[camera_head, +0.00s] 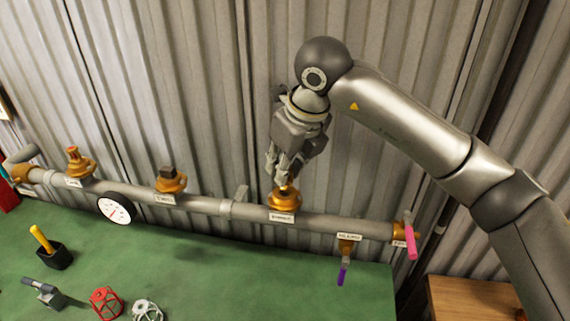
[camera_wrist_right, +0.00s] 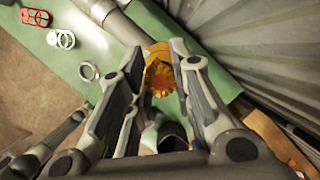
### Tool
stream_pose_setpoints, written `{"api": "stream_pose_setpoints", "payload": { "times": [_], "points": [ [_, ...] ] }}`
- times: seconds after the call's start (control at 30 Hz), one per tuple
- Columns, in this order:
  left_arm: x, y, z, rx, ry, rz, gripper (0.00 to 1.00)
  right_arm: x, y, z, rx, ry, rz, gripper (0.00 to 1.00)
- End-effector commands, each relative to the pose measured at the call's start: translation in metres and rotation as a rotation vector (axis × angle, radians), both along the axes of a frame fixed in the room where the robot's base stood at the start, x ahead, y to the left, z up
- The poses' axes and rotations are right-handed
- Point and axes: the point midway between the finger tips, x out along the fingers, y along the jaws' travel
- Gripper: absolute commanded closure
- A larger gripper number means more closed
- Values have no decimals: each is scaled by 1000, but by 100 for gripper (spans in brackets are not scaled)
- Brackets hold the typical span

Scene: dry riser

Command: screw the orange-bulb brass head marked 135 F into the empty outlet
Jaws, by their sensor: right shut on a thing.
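My right gripper (camera_head: 283,172) points down at a brass outlet (camera_head: 285,204) on the grey pipe, and its fingertips are just above the outlet. It is shut on a small brass piece (camera_head: 286,187), mostly hidden by the fingers. The piece is at the outlet's top; I cannot tell how far it sits in. In the right wrist view brass and orange surfaces (camera_wrist_right: 160,78) show between the fingers (camera_wrist_right: 152,85). No 135 F marking can be read. The label below the outlet is too small to read. My left gripper is not in view.
The pipe (camera_head: 210,205) runs along the corrugated wall, with brass fittings (camera_head: 170,181) (camera_head: 78,163), a round gauge (camera_head: 114,208), and purple (camera_head: 342,275) and pink (camera_head: 410,241) handles.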

Motion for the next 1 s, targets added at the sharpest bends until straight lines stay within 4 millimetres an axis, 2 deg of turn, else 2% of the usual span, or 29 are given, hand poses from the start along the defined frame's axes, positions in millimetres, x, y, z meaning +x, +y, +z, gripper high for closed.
{"api": "stream_pose_setpoints", "payload": {
  "times": [1.0],
  "points": [
    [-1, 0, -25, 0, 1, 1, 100, 0, 0, -23, 0, -1, -20, 100]
  ]
}}
